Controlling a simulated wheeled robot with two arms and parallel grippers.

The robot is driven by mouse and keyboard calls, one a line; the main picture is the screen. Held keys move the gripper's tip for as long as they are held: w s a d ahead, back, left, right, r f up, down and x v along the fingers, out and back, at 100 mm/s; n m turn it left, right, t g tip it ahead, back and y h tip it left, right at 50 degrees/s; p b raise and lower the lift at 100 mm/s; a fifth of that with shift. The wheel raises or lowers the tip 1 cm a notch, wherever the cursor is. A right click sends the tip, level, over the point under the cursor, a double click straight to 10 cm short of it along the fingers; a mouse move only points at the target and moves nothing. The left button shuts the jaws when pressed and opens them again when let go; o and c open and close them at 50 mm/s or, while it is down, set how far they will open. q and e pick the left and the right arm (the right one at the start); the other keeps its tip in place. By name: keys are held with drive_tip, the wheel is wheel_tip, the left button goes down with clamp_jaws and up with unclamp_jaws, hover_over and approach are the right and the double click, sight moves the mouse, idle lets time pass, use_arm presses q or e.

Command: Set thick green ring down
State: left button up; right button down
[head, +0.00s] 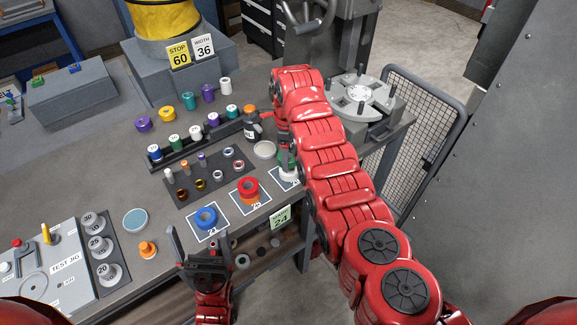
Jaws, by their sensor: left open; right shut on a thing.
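My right gripper (286,163) is shut at the right end of the row of white-bordered mats. A bit of the green ring (282,156) shows between its fingers; the arm hides most of it. A pale round piece (288,173) shows just below the fingers, above the rightmost mat (287,185). I cannot tell whether the ring touches anything below. A blue ring (206,217) sits on the left mat and a red ring (248,188) on the middle mat. My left gripper (202,240) is open and empty in front of the bench edge, below the blue ring.
A dark bottle (251,125) and a pale round dish (265,150) stand close left of my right gripper. A dark tray (208,175) holds small rings and spools. A green card (281,217) hangs on the bench front. A grey fixture (360,95) stands beyond my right arm.

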drive_tip(key=shift+w+d, duration=0.1)
drive_tip(key=shift+w+d+b, duration=0.1)
drive_tip(key=shift+d+b, duration=0.05)
drive_tip(key=shift+b, duration=0.55)
drive_tip(key=shift+f+p, duration=0.3)
drive_tip(key=shift+p, duration=0.7)
drive_tip(key=shift+f+b, duration=0.35)
drive_tip(key=shift+f, duration=0.95)
